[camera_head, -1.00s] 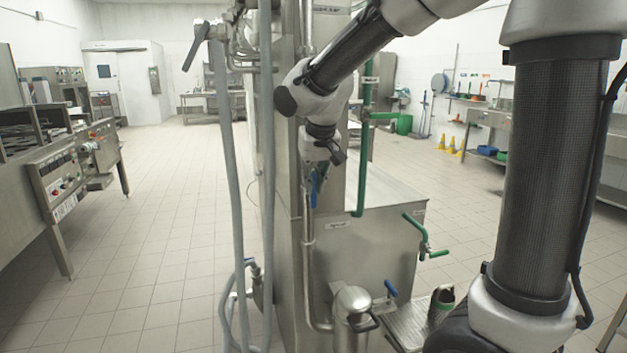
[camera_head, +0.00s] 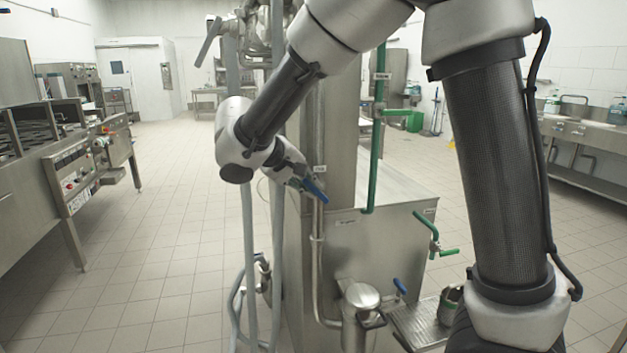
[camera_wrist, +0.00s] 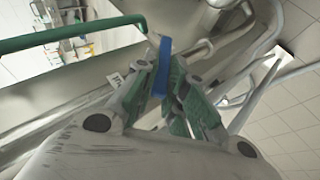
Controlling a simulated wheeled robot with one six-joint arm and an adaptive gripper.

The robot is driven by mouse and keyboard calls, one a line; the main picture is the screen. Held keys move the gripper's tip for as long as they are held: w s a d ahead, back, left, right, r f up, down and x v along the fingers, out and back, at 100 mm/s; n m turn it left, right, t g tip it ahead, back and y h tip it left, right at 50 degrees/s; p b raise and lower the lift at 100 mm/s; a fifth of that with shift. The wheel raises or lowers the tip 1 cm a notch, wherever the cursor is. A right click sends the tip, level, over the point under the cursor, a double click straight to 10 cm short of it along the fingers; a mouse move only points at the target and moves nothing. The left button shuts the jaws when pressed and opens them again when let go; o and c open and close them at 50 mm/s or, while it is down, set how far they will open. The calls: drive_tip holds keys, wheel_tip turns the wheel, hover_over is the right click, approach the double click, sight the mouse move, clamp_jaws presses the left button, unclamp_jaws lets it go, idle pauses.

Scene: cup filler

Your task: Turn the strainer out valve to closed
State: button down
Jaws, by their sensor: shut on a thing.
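A valve with a blue lever handle (camera_head: 316,192) sits on the steel vertical pipe (camera_head: 317,230) at the centre of the head view. The lever slants down to the right. A small label beside it is too small to read. My gripper (camera_head: 305,182) is at the lever from the left, shut on it. In the wrist view, the blue lever (camera_wrist: 163,62) stands between the green-padded fingers of my gripper (camera_wrist: 167,88). Part of the valve is hidden behind my gripper.
A steel tank (camera_head: 375,250) stands behind the pipe, with a green pipe (camera_head: 376,150) and green-handled valve (camera_head: 448,252). A steel canister (camera_head: 360,310) and another blue lever (camera_head: 400,286) are below. Grey hoses (camera_head: 248,240) hang left. Open tiled floor lies left.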

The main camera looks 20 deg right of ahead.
drive_tip(key=shift+a+f+n+t+h, duration=0.4)
drive_tip(key=shift+f+h, duration=0.35)
drive_tip(key=shift+h, duration=0.7)
drive_tip(key=shift+a+f+n+t+h, duration=0.25)
drive_tip(key=shift+f+n+h, duration=0.45)
drive_tip(key=shift+h, duration=0.7)
drive_tip(key=shift+a+f+n+t+h, duration=0.3)
drive_tip(key=shift+f+h, duration=0.55)
drive_tip(key=shift+h, duration=0.6)
drive_tip(key=c, duration=1.5)
unclamp_jaws()
drive_tip(key=shift+o, duration=0.2)
drive_tip(key=v, duration=1.2)
drive_tip(key=shift+f, duration=0.15)
